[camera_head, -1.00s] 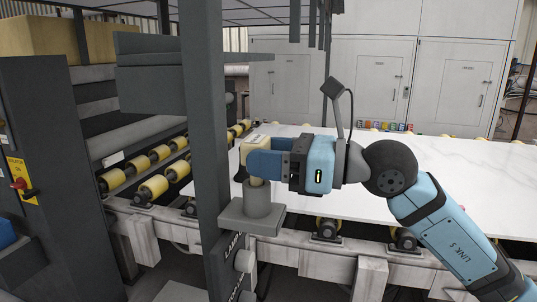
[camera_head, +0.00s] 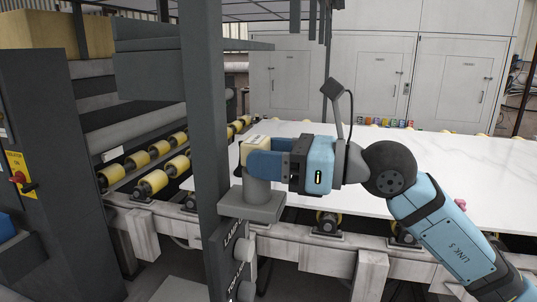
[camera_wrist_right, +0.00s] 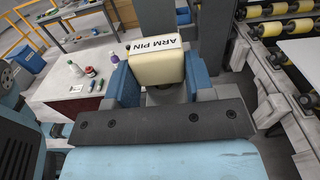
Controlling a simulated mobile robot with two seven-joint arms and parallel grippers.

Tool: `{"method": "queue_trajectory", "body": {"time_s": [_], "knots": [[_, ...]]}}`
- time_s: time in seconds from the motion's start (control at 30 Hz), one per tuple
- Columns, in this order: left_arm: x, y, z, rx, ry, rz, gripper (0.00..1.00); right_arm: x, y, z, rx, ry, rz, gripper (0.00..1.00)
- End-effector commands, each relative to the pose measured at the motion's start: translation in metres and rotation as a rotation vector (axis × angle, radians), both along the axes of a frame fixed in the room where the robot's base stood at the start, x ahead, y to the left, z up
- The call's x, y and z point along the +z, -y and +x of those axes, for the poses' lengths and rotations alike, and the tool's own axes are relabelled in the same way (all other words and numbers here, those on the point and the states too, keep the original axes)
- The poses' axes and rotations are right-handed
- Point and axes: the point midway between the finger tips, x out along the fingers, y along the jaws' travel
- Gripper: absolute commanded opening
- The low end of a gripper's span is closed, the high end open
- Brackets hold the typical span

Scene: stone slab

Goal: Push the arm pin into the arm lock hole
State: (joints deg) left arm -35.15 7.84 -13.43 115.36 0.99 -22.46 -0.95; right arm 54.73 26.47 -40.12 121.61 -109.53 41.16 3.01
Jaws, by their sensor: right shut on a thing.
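The arm pin (camera_head: 252,149) has a cream block head, labelled ARM PIN in the wrist view (camera_wrist_right: 157,66). My right gripper (camera_head: 262,158) is shut on this head, one blue finger on each side. The pin stands roughly upright over the grey round collar (camera_head: 262,192) of the arm lock, which sits on a bracket fixed to the grey post. No cream shaft shows between fingers and collar; the fingers hide the hole and the pin's lower end. How deep the pin sits cannot be told. My left gripper is out of view.
The grey upright post (camera_head: 203,120) stands directly left of the collar. A white stone slab (camera_head: 430,165) lies on the roller conveyor behind my right arm. A machine cabinet (camera_head: 40,150) with a red switch stands at left. Bottles on a bench (camera_wrist_right: 85,70) show in the wrist view.

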Motion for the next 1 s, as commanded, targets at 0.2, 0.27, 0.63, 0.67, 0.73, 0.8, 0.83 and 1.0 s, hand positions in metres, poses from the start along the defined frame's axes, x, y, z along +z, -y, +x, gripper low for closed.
{"method": "queue_trajectory", "body": {"time_s": [0.2,0.27,0.63,0.67,0.73,0.8,0.83,1.0], "knots": [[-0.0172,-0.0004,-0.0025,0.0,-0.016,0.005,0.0,-0.0088,0.0,-0.0001,0.0,0.0,0.001,0.19],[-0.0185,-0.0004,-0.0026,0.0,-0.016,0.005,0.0,-0.0104,0.0,-0.0001,0.0,0.0,0.001,0.19],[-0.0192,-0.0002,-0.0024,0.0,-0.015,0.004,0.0,-0.012,0.0,-0.0001,0.0,0.0,0.001,0.78],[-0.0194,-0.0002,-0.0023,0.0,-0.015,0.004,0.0,-0.012,0.0,-0.0001,0.0,0.0,0.001,0.78],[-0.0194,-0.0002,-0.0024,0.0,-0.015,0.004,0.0,-0.0126,-0.0001,0.0,0.0,-0.001,-0.001,0.78],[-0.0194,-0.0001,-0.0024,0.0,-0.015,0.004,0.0,-0.0127,-0.0001,0.0,0.0,-0.001,-0.001,0.78],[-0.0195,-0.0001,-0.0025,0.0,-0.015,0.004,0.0,-0.0127,-0.0001,0.0,0.0,0.0,-0.001,0.78],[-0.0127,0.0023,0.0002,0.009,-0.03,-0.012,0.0,-0.0125,0.0,0.0,0.0,0.0,0.0,0.78]]}}
